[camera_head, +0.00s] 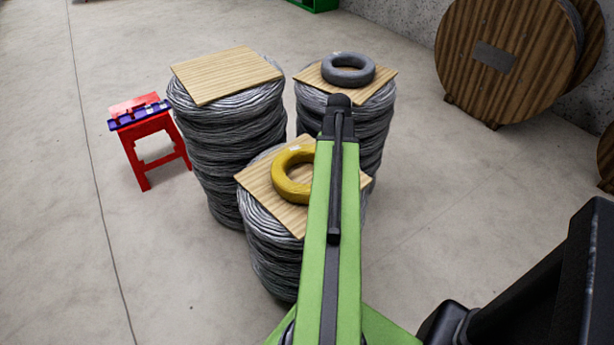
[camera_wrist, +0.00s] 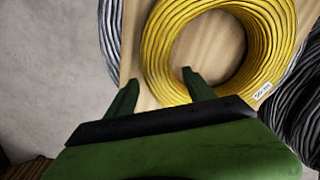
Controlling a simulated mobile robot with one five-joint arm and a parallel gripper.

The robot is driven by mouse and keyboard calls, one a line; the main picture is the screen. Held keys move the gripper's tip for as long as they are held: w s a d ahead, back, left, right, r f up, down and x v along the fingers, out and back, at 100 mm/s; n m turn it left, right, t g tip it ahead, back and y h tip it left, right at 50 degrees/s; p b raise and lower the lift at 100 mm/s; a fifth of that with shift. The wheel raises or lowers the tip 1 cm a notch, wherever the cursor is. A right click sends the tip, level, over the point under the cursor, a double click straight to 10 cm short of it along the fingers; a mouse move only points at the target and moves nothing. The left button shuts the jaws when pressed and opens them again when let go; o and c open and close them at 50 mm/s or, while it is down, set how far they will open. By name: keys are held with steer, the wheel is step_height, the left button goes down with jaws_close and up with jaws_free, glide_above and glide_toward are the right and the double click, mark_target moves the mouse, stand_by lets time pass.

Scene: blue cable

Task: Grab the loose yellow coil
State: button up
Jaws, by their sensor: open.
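The yellow coil (camera_head: 290,182) lies flat on a square wooden board (camera_head: 258,182) on top of the shortest wire stack. My green arm hides its right part in the head view. In the wrist view the yellow coil (camera_wrist: 165,45) fills the upper middle, with a white label at its lower right. My gripper (camera_wrist: 160,85) is open and empty. Its right finger shows over the coil's central opening and its left finger over the board, outside the ring. The near-left part of the ring lies between them. I cannot tell how high the fingertips are above the board.
A taller wire stack with a bare board (camera_head: 225,75) stands behind left. Another bears a grey coil (camera_head: 348,69). A red stool (camera_head: 150,140) stands at left, and a large wooden cable drum (camera_head: 505,60) at back right.

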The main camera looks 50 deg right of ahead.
step_height(320, 180, down, 5)
steer(key=b, duration=0.4)
steer(key=shift+a+f+b, duration=0.15)
steer(key=shift+b, duration=0.2)
steer(key=shift+r, duration=0.2)
jaws_close()
